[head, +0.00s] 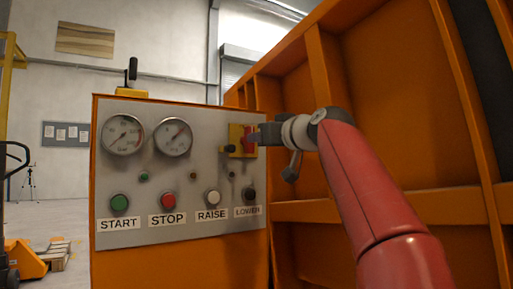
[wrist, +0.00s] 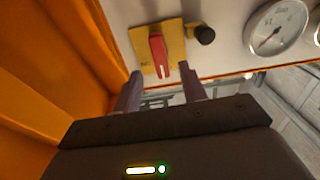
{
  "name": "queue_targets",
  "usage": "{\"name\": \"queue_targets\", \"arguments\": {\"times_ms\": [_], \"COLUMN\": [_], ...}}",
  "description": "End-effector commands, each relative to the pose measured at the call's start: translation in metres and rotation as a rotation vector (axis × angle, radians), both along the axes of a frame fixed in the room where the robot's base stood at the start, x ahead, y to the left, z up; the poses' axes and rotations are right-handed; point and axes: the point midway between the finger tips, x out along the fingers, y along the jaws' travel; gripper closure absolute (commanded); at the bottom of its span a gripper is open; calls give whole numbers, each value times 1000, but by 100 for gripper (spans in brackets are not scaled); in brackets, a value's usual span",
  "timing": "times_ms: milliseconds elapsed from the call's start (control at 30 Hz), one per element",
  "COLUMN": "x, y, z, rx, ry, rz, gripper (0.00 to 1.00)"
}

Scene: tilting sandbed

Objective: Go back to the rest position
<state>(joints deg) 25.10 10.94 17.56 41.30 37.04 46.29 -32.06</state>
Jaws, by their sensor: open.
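My arm reaches in from the right in the head view, and my gripper (head: 256,137) is at the upper right of the grey control panel (head: 190,165). In the wrist view my gripper (wrist: 162,82) is open, its two fingers apart. A red switch handle (wrist: 158,52) on a yellow plate (wrist: 174,32) lies just ahead of the fingers. Its end appears between the fingertips in the picture; I cannot tell whether they touch. In the head view the red handle (head: 248,141) is partly hidden by my gripper.
The panel has two gauges (head: 123,134) and buttons labelled START, STOP, RAISE and LOWER. A black knob (wrist: 204,35) sits beside the yellow plate. The ribbed orange wall (head: 380,75) stands close on the right. Open floor (head: 60,220) and a pallet jack (head: 25,260) are at the left.

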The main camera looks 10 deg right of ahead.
Motion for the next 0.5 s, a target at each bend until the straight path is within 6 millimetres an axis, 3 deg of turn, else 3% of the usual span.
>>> {"name": "queue_targets", "arguments": {"times_ms": [200,500], "x": [-19,-20], "y": [-7,-7], "z": [-1,0], "rx": [-1,-1], "ry": [0,0], "rz": [-2,-1], "gripper": [58,58]}}
